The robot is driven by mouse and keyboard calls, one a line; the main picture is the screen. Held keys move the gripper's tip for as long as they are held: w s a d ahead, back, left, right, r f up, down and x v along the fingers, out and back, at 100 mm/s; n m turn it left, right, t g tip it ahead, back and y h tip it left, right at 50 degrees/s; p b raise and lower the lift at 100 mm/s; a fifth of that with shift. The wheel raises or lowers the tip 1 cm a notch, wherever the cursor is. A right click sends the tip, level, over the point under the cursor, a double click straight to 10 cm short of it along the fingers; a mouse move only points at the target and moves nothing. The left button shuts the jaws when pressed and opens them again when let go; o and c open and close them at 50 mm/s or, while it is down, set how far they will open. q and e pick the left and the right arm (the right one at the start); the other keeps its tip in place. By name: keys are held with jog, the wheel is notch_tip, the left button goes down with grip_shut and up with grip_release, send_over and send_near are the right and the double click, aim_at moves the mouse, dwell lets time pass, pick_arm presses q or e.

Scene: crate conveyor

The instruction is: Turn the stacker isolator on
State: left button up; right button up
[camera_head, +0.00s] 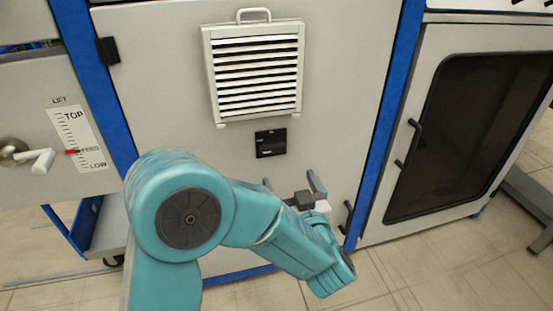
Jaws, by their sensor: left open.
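No part in view is labelled as the stacker isolator, and I cannot tell which fitting it is. A small black square fitting (270,143) sits on the pale cabinet panel, just below the vent; its details are too small to read. My left gripper (291,182) is open and empty, with its fingers apart. It is in front of the lower panel, below and slightly right of the black fitting, and apart from it in the picture. My left arm hides part of the lower panel. My right gripper is not in view.
A louvred vent (255,72) with a top handle is above the fitting. At left, a LIFT scale (78,135) stands beside a lever with a white handle (42,161). Blue posts frame the panel. A dark-windowed door (455,135) is at right. Tiled floor (430,270) is clear at lower right.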

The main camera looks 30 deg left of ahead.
aim_at(275, 149)
pick_arm(q)
jog(key=b+x, duration=0.2)
jog(key=x, duration=0.9)
jog(key=shift+s+f, duration=0.1)
jog(key=shift+s, duration=0.05)
jog(key=shift+w+a, duration=0.45)
jog(key=c, duration=1)
jog(key=shift+c, duration=0.2)
